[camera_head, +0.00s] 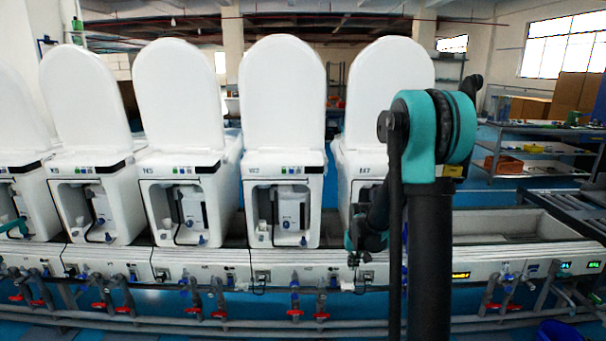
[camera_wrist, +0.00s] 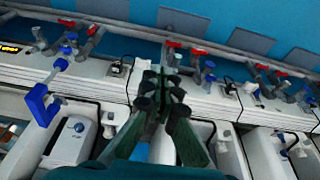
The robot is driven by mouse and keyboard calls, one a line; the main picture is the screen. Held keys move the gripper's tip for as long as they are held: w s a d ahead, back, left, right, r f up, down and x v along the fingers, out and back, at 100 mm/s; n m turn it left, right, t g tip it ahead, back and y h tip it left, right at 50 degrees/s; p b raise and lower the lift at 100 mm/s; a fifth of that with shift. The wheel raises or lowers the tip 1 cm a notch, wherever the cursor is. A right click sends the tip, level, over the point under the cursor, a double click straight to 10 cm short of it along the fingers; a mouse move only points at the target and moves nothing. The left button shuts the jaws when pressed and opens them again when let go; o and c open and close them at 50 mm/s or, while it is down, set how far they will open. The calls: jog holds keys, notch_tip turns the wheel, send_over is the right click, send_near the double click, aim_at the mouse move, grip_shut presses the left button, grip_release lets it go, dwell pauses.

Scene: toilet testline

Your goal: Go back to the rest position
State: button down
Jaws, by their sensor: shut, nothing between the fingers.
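My gripper (camera_head: 353,260) hangs low in the head view, pointing down in front of the testline's front panel, below the rightmost toilet (camera_head: 388,95). My teal and black arm stands in front of that toilet and hides part of it. In the wrist view my gripper (camera_wrist: 160,88) shows as dark fingers brought together, with nothing between them. Behind the fingertips lies the white front panel (camera_wrist: 95,75) with sockets and pipes. I cannot tell the exact gap between the fingers and the panel.
Several white toilets with raised lids, such as this one (camera_head: 283,95), stand in a row. Pipes with red valve handles (camera_head: 295,313) run along the front below. A blue fitting (camera_wrist: 42,104) sticks out at left in the wrist view. An empty trough (camera_head: 510,228) lies right of my arm.

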jog(key=s+r, duration=0.2)
jog(key=s, duration=1.2)
jog(key=s+d+r, duration=0.1)
jog(key=s, duration=1.2)
jog(key=shift+s+d+r+t, duration=0.2)
jog(key=shift+s+r+t, duration=0.15)
jog(key=shift+s+t, duration=0.05)
